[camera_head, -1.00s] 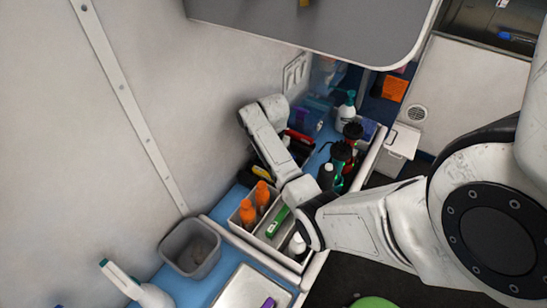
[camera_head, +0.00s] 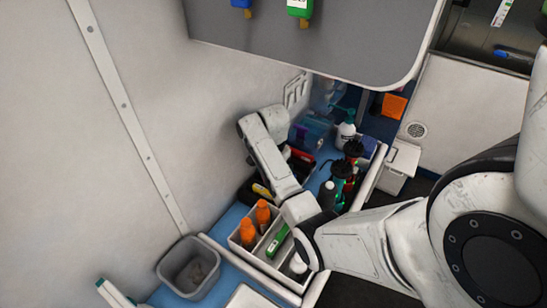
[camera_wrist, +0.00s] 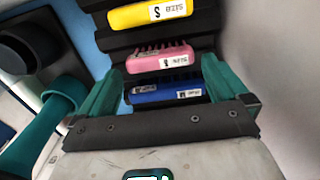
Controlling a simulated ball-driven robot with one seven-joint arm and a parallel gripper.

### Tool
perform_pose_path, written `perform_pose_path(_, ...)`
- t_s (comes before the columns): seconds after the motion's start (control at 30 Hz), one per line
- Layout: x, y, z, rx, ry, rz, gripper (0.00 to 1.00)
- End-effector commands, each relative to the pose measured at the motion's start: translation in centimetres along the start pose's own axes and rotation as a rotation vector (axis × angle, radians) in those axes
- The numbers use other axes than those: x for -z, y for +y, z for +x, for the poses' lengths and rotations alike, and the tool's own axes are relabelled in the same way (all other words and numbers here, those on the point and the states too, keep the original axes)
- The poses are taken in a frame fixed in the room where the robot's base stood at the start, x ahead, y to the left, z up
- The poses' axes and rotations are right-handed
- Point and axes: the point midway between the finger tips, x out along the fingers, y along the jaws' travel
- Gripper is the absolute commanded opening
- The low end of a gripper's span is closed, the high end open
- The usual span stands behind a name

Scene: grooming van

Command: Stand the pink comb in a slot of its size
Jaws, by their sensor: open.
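The pink comb (camera_wrist: 163,61) shows in the wrist view with its teeth toward the top of the picture and a white size label. It sits in a black rack (camera_wrist: 120,42) between a yellow comb (camera_wrist: 145,13) marked S and a blue comb (camera_wrist: 165,93). My open gripper (camera_wrist: 160,66) has a teal finger on each side of the pink comb, with gaps; I cannot tell its depth from the comb. In the head view my own arm hides the gripper and the pink comb.
A divided caddy (camera_head: 237,244) holds orange bottles (camera_head: 247,231) and a green item (camera_head: 278,240). A grey bin (camera_head: 163,268) stands beside it. Dark-topped bottles (camera_head: 342,170) crowd the counter's right side. A grey cabinet (camera_head: 330,38) overhangs; a white wall is left.

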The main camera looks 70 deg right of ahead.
Motion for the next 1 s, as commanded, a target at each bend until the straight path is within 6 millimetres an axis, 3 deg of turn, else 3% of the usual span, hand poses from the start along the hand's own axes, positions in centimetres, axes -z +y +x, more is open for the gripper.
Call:
perform_pose_path(0.3, 0.0, -0.2, -7.8, 0.004, 0.002, -0.001, 1.00)
perform_pose_path(1.0, 0.0, -0.1, -9.3, 0.001, 0.001, 0.000, 1.00)
